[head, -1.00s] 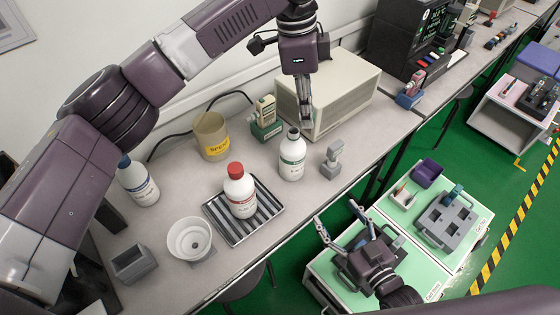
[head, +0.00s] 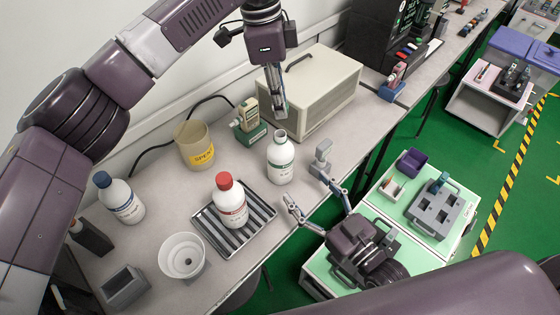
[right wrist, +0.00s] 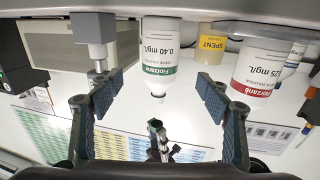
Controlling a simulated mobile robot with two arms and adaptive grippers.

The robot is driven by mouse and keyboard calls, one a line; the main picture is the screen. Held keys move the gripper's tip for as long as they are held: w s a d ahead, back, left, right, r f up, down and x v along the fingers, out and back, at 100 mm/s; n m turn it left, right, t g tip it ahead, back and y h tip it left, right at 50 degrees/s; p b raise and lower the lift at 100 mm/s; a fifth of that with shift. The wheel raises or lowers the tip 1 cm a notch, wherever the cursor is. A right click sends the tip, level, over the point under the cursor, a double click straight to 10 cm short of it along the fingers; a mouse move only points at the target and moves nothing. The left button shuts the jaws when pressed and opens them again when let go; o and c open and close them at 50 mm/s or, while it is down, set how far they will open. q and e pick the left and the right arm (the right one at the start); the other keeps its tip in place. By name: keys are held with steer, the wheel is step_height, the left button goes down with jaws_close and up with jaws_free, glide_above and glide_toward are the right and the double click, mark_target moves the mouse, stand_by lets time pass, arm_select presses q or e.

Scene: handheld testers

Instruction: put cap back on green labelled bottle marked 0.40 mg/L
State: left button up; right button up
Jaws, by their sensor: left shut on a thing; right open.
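The green-labelled white bottle (head: 281,162) stands upright and uncapped on the bench. In the right wrist view, which is upside down, the bottle (right wrist: 170,50) reads 0.40 mg/L and its bare neck points down in the picture. My left gripper (head: 280,112) is just above the bottle mouth, apart from it, fingers pointing down. In the right wrist view a small dark green thing, apparently the cap (right wrist: 154,125), shows at its fingertips. My right gripper (head: 303,185) is open and empty at the bench edge, its fingers (right wrist: 155,88) spread either side of the bottle in view, apart from it.
A red-capped bottle (head: 231,203) stands on a striped tray (head: 207,228) left of the green-labelled one. A grey stand (head: 322,157) is close on its right. Behind are a SPENT beaker (head: 193,146), a tester (head: 249,121) and a beige box (head: 315,88).

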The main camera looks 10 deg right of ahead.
steer(key=x, duration=1.1)
steer(key=shift+w+r, duration=0.1)
steer(key=c, duration=1.8)
arm_select(q)
glide_above(283, 133)
steer(key=shift+a+f, duration=0.2)
steer(key=shift+f, duration=1.05)
steer(key=shift+a+f, duration=0.2)
steer(key=shift+f, duration=1)
